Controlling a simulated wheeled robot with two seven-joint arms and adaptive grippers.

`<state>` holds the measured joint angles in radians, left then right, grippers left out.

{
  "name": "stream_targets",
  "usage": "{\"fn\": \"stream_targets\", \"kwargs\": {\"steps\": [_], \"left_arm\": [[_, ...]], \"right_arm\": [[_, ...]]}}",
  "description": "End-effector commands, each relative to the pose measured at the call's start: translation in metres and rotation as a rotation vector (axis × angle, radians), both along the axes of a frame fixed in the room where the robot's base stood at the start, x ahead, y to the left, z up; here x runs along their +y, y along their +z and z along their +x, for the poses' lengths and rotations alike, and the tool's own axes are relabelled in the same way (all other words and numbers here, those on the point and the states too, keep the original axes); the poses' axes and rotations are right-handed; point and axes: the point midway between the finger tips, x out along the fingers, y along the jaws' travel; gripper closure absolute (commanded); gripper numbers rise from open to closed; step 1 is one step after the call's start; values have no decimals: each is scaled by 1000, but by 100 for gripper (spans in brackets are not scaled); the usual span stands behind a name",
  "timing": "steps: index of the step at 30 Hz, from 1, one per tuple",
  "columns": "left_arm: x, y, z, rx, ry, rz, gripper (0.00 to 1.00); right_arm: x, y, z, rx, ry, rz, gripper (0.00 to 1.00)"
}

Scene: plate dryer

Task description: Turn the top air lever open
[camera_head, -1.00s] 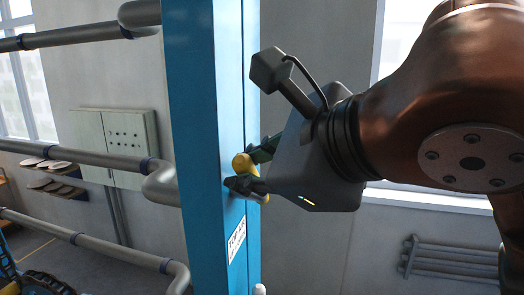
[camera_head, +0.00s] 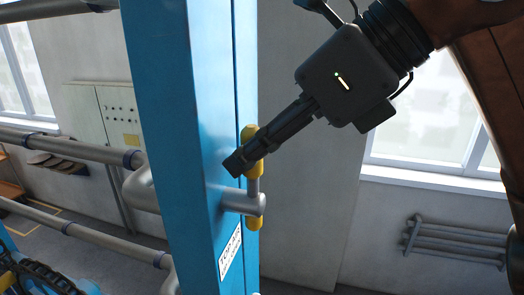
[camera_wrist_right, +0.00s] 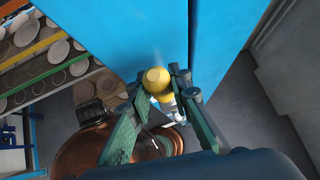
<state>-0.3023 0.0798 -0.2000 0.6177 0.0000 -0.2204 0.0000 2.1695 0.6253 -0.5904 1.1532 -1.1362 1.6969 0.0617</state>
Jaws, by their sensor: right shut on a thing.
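The top air lever is a bar with yellow ends (camera_head: 254,222) on a grey hub (camera_head: 245,203) that sticks out of the blue post (camera_head: 175,130). In the head view the bar stands nearly upright. My right gripper (camera_head: 243,160) comes in from the upper right, with its fingers at the upper yellow end. In the right wrist view, the yellow knob (camera_wrist_right: 156,80) sits between the fingers (camera_wrist_right: 166,88), which are shut on it. The fingers partly hide the upper part of the bar in the head view. My left gripper is not in view.
A white label (camera_head: 230,252) is on the post below the lever. Grey pipes (camera_head: 65,148) run left of the post, and a wall cabinet (camera_head: 120,125) is behind them. Right of the post there is open space before the wall and window.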

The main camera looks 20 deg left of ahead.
Motion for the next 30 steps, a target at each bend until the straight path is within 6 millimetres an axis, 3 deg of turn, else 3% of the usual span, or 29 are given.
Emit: {"fn": "stream_targets", "kwargs": {"steps": [17, 18, 25, 30], "left_arm": [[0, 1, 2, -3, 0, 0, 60], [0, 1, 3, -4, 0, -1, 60], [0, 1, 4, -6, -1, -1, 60], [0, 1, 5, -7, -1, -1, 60]], "right_arm": [[3, 0, 2, 31, 9, 2, 100], [3, 0, 2, 32, 8, 2, 80], [3, 0, 2, 31, 9, 1, 64], [3, 0, 1, 31, 9, 1, 63]]}}
